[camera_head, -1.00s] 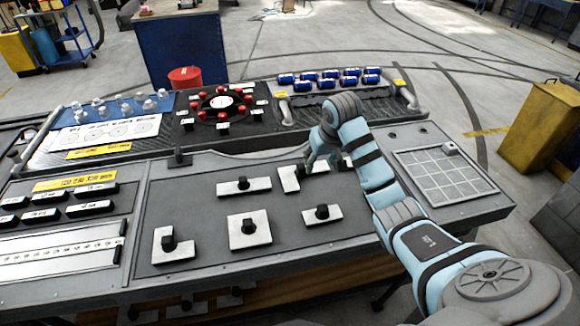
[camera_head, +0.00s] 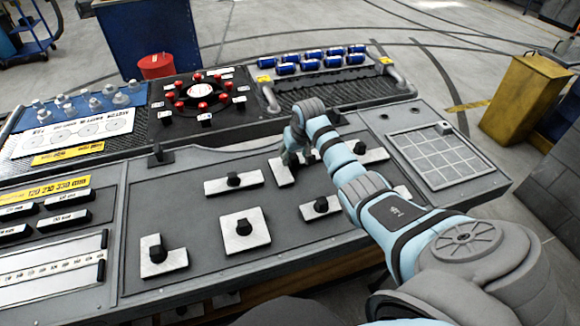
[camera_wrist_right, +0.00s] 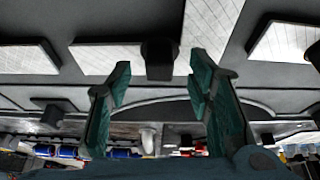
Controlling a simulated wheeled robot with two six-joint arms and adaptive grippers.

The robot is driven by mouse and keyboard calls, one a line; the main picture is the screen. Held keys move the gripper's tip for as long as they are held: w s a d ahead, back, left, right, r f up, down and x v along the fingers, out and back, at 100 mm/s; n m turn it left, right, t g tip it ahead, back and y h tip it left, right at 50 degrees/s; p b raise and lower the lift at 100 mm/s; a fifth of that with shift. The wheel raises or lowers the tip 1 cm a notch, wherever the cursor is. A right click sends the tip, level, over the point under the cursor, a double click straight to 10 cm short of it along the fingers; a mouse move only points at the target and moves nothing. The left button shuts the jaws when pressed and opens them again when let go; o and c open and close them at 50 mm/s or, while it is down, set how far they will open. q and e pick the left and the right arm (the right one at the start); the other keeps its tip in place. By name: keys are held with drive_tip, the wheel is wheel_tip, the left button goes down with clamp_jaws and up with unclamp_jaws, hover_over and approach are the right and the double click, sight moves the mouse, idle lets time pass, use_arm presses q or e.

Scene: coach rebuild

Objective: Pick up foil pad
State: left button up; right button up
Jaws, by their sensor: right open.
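Several silver foil-like pads with black knobs lie on the dark middle panel; I cannot tell which one the task means. One pad (camera_head: 279,174) lies right by my right gripper (camera_head: 291,160), which partly covers it. Others are a long pad (camera_head: 215,187), a square pad (camera_head: 231,241) and a front-left pad (camera_head: 174,260). In the right wrist view, my right gripper (camera_wrist_right: 160,70) is open, its green fingers spread. A knob on a silver pad (camera_wrist_right: 108,58) shows between and beyond the fingertips; contact is not visible. My left gripper is not in view.
A gridded tray (camera_head: 435,158) sits at the panel's right. Labelled black blocks (camera_head: 64,221) are at left. A yellow bin (camera_head: 525,98) stands on the floor.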

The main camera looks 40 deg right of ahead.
drive_tip(key=shift+x, duration=0.8)
drive_tip(key=shift+s+r, duration=0.1)
drive_tip(key=shift+c, duration=0.6)
drive_tip(key=c, duration=1)
drive_tip(key=shift+r, duration=0.15)
